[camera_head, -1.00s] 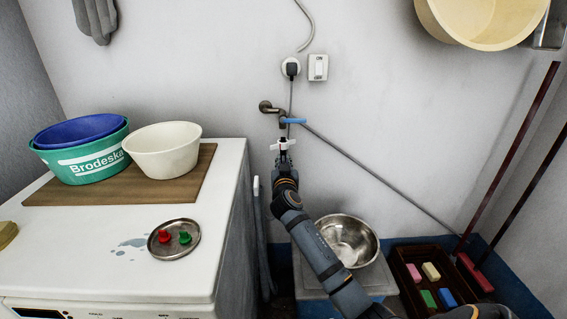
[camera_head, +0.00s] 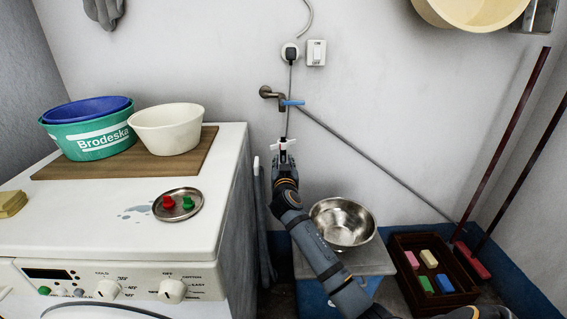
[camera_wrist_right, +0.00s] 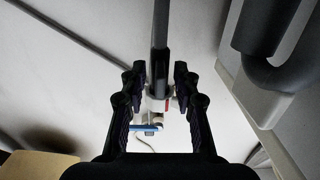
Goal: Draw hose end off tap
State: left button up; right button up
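The tap (camera_head: 270,93) is a brown fitting on the back wall with a blue lever (camera_head: 293,103). The white winged hose end (camera_head: 284,144) is at the tips of my right gripper (camera_head: 284,154), below the tap with wall visible between them. In the right wrist view, the fingers (camera_wrist_right: 160,78) stand close on both sides of the white hose end (camera_wrist_right: 156,103) and its dark sleeve. The grey hose (camera_wrist_right: 160,25) runs on from it. The blue lever (camera_wrist_right: 147,127) shows beyond. My arm hides the lower hose in the head view. My left gripper is not in view.
A washing machine (camera_head: 90,215) with tubs and a small metal dish (camera_head: 188,213) stands left. A steel bowl (camera_head: 343,222) sits on a stand below the tap. A brown crate (camera_head: 403,285) and leaning poles (camera_head: 512,135) are right.

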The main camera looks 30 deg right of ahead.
jog(key=v, duration=1.2)
jog(key=shift+d, duration=0.1)
